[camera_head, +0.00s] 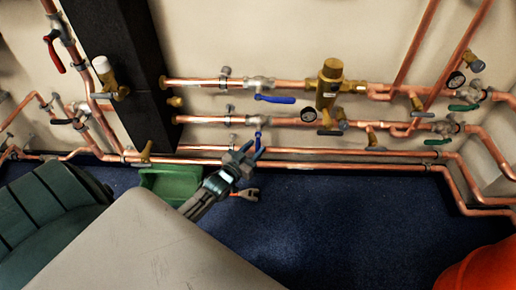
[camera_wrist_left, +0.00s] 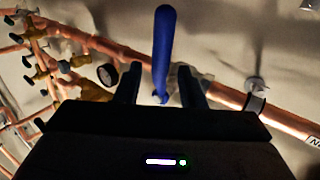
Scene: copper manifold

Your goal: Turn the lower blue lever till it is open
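The lower blue lever (camera_head: 258,138) sits on the valve of the lower horizontal copper pipe and points down, across the pipe. In the left wrist view the blue lever (camera_wrist_left: 164,45) runs upright through the gap between my two fingers. My left gripper (camera_head: 249,156) is at the lever's lower end, and it also shows in the left wrist view (camera_wrist_left: 159,84). The valve body is partly hidden. My right gripper is not in view.
An upper blue lever (camera_head: 275,99) lies along the upper pipe. A brass valve (camera_head: 328,82) and a gauge (camera_head: 308,115) are to the right. A dark column (camera_head: 120,60) stands left. A green bin (camera_head: 170,184) and a tool (camera_head: 247,194) are on the blue floor below.

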